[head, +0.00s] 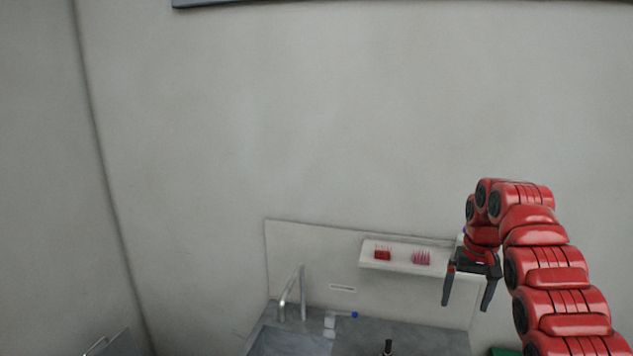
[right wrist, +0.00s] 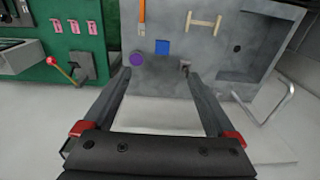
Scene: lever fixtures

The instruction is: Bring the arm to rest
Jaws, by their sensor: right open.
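My right gripper (head: 468,300) is at the right of the head view, raised in front of the wall shelf with its fingers pointing down. Its two fingers are apart with nothing between them. In the right wrist view the gripper (right wrist: 162,80) shows the same wide gap, with a pale surface and a grey panel beyond it. My red right arm comes in from the lower right of the head view. My left gripper does not show.
A white shelf (head: 408,264) bears small red items (head: 382,254). Below are a metal faucet (head: 302,292) and a grey counter (head: 425,335). The right wrist view shows a lever with a red knob (right wrist: 54,60) on a green panel (right wrist: 80,45).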

